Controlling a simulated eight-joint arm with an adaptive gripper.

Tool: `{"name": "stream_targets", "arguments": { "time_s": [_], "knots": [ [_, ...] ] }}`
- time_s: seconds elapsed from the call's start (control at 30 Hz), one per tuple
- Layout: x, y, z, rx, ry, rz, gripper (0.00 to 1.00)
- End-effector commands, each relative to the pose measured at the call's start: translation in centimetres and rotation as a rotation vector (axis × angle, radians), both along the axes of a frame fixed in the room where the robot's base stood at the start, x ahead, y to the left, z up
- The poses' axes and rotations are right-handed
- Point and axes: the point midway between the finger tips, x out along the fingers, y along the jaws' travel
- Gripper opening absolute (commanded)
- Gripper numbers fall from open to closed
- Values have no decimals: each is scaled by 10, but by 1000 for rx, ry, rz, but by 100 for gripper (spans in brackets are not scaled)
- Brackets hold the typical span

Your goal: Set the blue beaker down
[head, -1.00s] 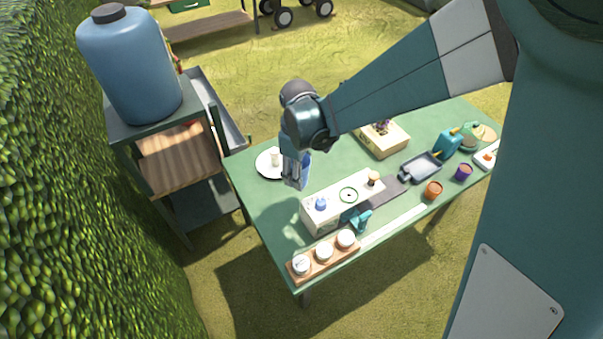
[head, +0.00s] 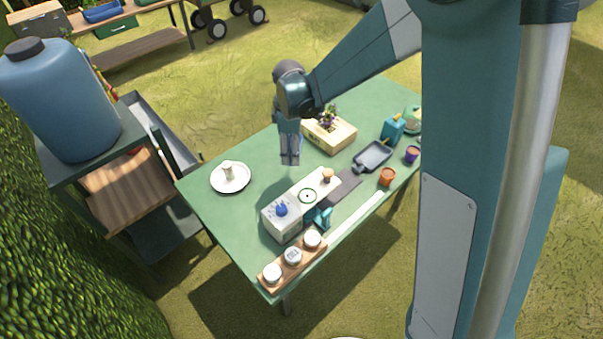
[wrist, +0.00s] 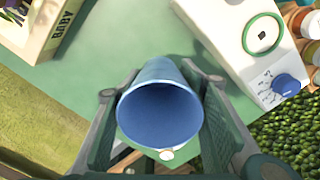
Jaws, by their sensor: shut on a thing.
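The blue beaker (wrist: 158,112) sits between the two fingers of my gripper (wrist: 160,100) in the wrist view, its open mouth facing the camera. It looks empty inside. My gripper is shut on it. In the head view my gripper (head: 290,160) points down over the green table (head: 235,205), between the white plate and the wooden box. The beaker cannot be made out clearly there, and whether its base touches the table cannot be told.
A white device (head: 284,223) with a blue knob and green ring stands nearby; it also shows in the wrist view (wrist: 225,25). A plate (head: 231,187) with a pale cup is at left. A wooden box (head: 335,140) with flowers is at right. Bare tabletop lies between them.

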Motion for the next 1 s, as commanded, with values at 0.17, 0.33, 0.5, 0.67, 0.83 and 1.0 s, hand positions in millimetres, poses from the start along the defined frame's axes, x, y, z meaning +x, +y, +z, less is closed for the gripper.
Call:
{"name": "stream_targets", "arguments": {
  "time_s": [0.17,0.33,0.5,0.67,0.83,1.0],
  "knots": [
    [21,-23,0,0,0,29,29],
    [30,-32,0,0,0,44,29],
    [31,-33,0,0,0,47,29],
    [30,-33,0,0,0,46,29],
    [30,-33,-5,0,0,46,29],
    [31,-33,-24,0,0,46,29]
  ]
}}
